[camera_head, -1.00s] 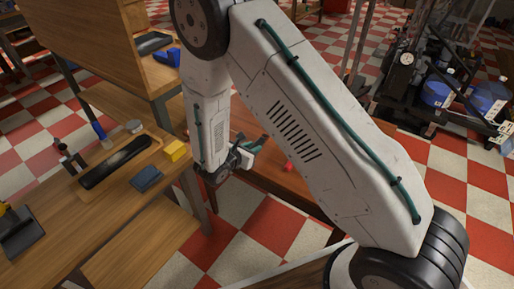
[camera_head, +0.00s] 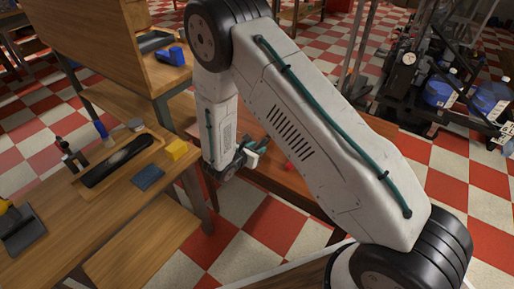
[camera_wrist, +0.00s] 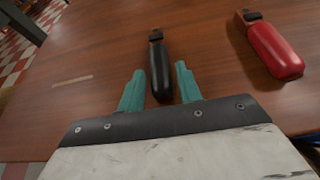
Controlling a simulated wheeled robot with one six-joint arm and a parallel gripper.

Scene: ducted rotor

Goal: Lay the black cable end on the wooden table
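In the wrist view the black cable end (camera_wrist: 159,68) lies on the wooden table (camera_wrist: 95,50), its near end between the two teal fingers of my gripper (camera_wrist: 158,78). A gap shows on each side of it, so the fingers are open and not touching it. The red cable end (camera_wrist: 270,46) lies on the table to the right. In the head view my gripper (camera_head: 256,152) is low over the reddish wooden table (camera_head: 290,185). A small part of the red cable end (camera_head: 288,166) shows there. The black cable end is hidden in that view.
A workbench on the left holds a wooden tray with a black item (camera_head: 118,160), a yellow block (camera_head: 176,150) and a blue pad (camera_head: 148,178). A cart with blue containers (camera_head: 440,92) stands at the back right. Checkered floor between is open.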

